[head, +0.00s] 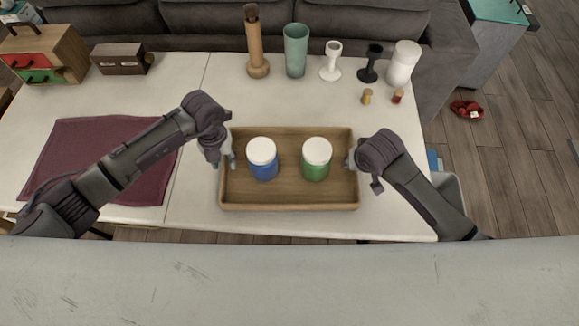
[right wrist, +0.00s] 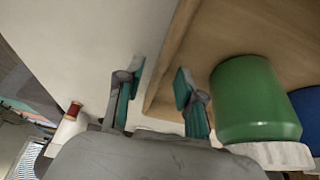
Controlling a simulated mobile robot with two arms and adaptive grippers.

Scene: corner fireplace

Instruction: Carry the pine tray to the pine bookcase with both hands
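The pine tray (head: 288,200) lies on the white table, with a blue jar (head: 263,166) and a green jar (head: 316,166) standing in it, both white-lidded. My left gripper (head: 225,162) is at the tray's left wall, its fingertips apart on either side of the rim. My right gripper (head: 351,162) is at the right wall. In the right wrist view this gripper (right wrist: 157,92) is open, with one finger outside the tray wall and one inside, near the green jar (right wrist: 250,100). I cannot make out a pine bookcase in these frames.
A burgundy mat (head: 97,150) lies left on the table (head: 190,200). A wooden mill (head: 256,45), teal tumbler (head: 296,50), goblets and white cylinder (head: 403,62) stand along the back. A small drawer chest (head: 45,50) is back left. A grey sofa is behind; open floor lies right.

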